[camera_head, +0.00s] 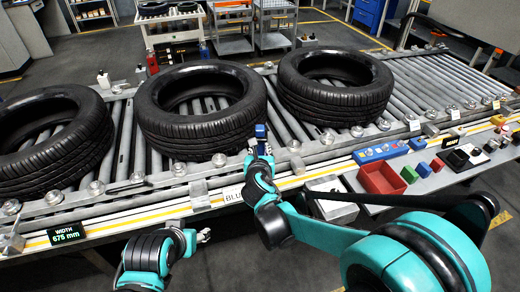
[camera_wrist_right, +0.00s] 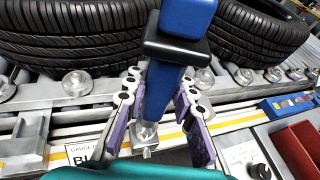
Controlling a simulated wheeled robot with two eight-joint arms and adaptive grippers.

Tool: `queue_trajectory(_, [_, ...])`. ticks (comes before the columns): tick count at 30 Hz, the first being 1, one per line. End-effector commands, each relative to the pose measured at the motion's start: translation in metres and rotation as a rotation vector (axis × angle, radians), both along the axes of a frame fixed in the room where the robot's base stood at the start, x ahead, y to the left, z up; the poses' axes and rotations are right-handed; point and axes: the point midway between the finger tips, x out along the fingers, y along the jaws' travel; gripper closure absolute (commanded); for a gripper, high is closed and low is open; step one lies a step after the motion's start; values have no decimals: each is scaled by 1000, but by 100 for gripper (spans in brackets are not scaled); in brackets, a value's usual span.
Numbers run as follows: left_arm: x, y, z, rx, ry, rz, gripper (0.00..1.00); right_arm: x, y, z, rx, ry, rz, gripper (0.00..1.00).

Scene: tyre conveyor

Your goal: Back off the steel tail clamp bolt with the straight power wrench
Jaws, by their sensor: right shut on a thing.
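The blue straight power wrench (camera_head: 261,131) stands roughly upright at the conveyor's near rail. In the right wrist view the wrench (camera_wrist_right: 162,85) has a black collar and narrows downward. My right gripper (camera_head: 259,150) is shut on its body, with a finger on each side. A small steel piece (camera_wrist_right: 146,133) shows below the wrench's lower end; I cannot tell whether it is the tail clamp bolt or a socket, or whether they touch. My left gripper (camera_head: 204,236) is low in front of the rail, away from the wrench; its finger opening is too small to judge.
Three black tyres, left (camera_head: 50,140), middle (camera_head: 200,105) and right (camera_head: 335,85), lie on the roller conveyor (camera_head: 430,88). A red bin (camera_head: 381,178) and a blue box with buttons (camera_head: 381,151) sit right of my right gripper. A width display (camera_head: 66,235) is at left.

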Motion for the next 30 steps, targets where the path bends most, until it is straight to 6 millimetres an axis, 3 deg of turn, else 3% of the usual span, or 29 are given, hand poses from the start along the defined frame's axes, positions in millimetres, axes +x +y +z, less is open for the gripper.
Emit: queue_trajectory(30, [0, 0, -12, 0, 0, 0, 47, 0, 0, -14, -1, -1, 1, 100])
